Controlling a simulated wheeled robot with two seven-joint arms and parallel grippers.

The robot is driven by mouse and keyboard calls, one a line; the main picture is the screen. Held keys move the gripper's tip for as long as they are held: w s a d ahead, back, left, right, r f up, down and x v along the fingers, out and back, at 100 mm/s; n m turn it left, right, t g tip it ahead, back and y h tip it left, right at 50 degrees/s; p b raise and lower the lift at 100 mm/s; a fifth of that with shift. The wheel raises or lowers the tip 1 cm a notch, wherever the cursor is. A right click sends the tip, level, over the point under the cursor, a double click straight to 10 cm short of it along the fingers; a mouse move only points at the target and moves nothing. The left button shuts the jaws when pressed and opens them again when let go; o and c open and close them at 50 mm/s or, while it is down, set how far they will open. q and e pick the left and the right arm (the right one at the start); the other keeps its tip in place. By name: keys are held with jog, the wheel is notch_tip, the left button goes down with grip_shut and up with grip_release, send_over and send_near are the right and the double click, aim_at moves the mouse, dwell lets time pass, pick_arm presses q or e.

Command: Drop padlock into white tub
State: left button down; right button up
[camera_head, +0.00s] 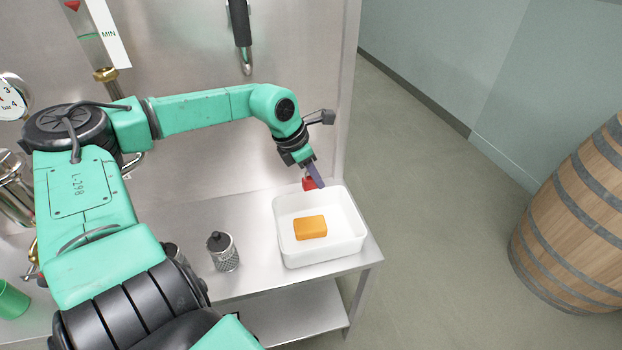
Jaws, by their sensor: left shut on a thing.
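The white tub (357,245) stands at the right end of the steel bench, with an orange block (310,227) lying on its floor. My left gripper (315,181) is over the tub's far rim, pointing down. It is shut on a small red thing (309,184), which looks like the padlock. The gripper's finger hides part of the padlock, and its shackle cannot be made out. The padlock appears at or just above the rim; its exact height is hard to tell. My right gripper is not in view.
The steel bench (255,205) has a lower shelf (290,318). A metal canister with a black knob (223,252) stands left of the tub. A steel panel rises behind the bench, with a black-handled tool (241,25) on it. A wooden barrel (575,225) stands on the floor at right.

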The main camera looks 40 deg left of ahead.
aim_at(311, 189)
pick_arm(q)
jog(key=shift+w+a+f, duration=0.2)
jog(key=shift+w+f, duration=0.2)
jog(key=shift+f, duration=0.2)
jog(key=f+b, duration=0.2)
jog(key=f, duration=0.1)
jog(key=s+f+b, duration=0.1)
jog(key=shift+d+f+b, duration=0.25)
jog(key=shift+d+b, duration=0.1)
jog(key=shift+b, duration=0.05)
jog(key=shift+w+a+f, duration=0.1)
jog(key=shift+f, duration=0.05)
jog(key=c, duration=0.7)
grip_release()
jog(key=shift+s+r, duration=0.2)
jog(key=shift+o, duration=0.2)
jog(key=shift+w, duration=0.1)
